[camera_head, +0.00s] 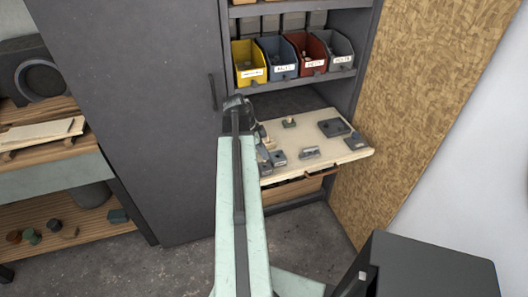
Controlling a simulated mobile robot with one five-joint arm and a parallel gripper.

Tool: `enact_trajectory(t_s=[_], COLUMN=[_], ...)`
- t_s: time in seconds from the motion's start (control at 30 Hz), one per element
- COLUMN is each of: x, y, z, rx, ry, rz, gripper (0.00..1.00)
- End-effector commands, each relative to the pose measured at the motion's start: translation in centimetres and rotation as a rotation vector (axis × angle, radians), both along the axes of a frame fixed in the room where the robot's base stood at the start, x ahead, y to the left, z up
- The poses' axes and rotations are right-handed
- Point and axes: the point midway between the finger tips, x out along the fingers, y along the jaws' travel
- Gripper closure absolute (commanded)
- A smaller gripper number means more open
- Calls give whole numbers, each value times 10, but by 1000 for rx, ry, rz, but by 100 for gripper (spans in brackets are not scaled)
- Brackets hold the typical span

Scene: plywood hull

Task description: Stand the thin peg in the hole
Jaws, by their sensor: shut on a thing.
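My gripper (261,137) is small in the view, partly behind my arm, over the left side of a pale pull-out board (345,157). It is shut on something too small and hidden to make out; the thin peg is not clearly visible. Dark grey blocks stand on the board: a flat one (332,127) at the back right, another (355,142) near the right edge, and a pair (278,158) at the front left. A lighter grey piece (309,152) lies at the front middle. I cannot tell which block has the hole for the peg.
Yellow (249,74), blue, red and grey bins stand on the shelf above. A tall dark cabinet door (140,120) is at left, a chipboard panel (425,90) at right. A dark box (425,270) is at front right.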

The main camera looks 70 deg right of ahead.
Motion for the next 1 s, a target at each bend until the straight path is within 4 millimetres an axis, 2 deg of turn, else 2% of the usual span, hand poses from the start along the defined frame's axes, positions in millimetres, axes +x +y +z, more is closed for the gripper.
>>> enact_trajectory(t_s=[0.03,0.5,0.93,1.0], x=[0,1,1,1], y=[0,0,0,0], z=[-6,-33,-37,-37], rx=[0,0,0,0], ry=[0,0,0,0], rz=[0,1,2,2], gripper=[100,100,100,75])
